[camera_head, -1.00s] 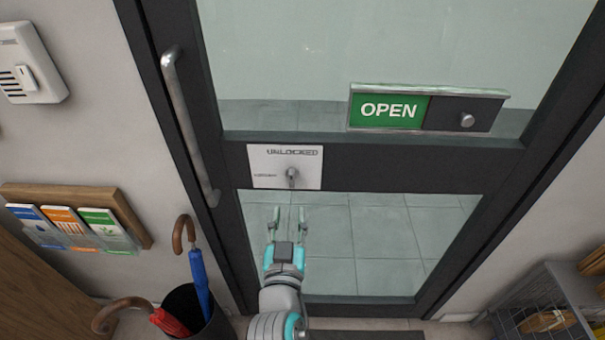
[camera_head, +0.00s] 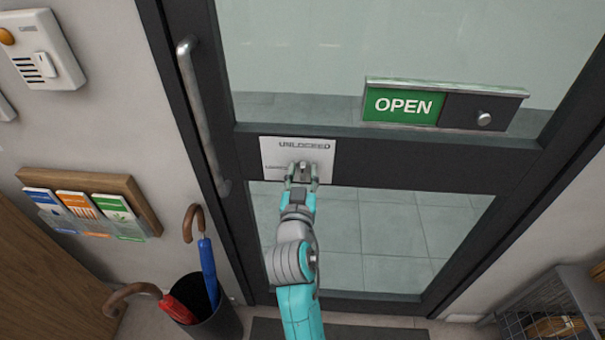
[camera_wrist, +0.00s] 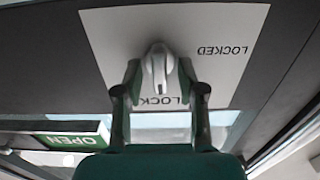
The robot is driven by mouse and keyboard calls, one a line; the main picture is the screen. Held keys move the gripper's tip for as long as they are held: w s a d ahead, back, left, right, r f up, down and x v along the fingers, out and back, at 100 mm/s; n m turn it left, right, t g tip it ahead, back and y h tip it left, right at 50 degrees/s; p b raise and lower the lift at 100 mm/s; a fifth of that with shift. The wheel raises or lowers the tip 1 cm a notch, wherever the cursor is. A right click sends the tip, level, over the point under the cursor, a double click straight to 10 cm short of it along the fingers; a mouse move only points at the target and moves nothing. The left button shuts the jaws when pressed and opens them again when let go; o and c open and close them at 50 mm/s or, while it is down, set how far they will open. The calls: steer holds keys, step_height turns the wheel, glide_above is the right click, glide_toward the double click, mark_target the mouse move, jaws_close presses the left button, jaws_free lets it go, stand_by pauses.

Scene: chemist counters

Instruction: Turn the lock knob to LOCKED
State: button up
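The lock knob (camera_head: 304,168) is a small silver lever on a white plate (camera_head: 270,150) on the door's dark cross rail. It stands upright, in line with the UNLOCKED lettering above it; smaller lettering is at the plate's left. In the wrist view the knob (camera_wrist: 157,70) shows close up, with LOCKED lettering at the right of the plate (camera_wrist: 205,25). My gripper (camera_head: 302,180) is at the knob from below. In the wrist view my gripper (camera_wrist: 158,78) has one finger on each side of the knob, with narrow gaps; contact is unclear.
A long door handle (camera_head: 203,115) runs left of the plate. An OPEN sign (camera_head: 403,106) with a slider knob is at the upper right. A leaflet rack (camera_head: 135,190) and an umbrella stand (camera_head: 222,325) are at the left. A wire basket (camera_head: 545,305) is at the lower right.

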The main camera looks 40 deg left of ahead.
jaws_close()
steer(key=shift+n, duration=0.3)
steer(key=n, duration=0.3)
steer(key=shift+n, duration=0.4)
steer(key=n, duration=0.4)
steer(key=shift+s+a+f+n, duration=0.1)
steer(key=shift+n, duration=0.2)
steer(key=n, duration=0.4)
steer(key=shift+f, duration=0.1)
steer(key=n, duration=0.4)
steer(key=shift+a+f+n, duration=0.1)
steer(key=shift+n, duration=0.2)
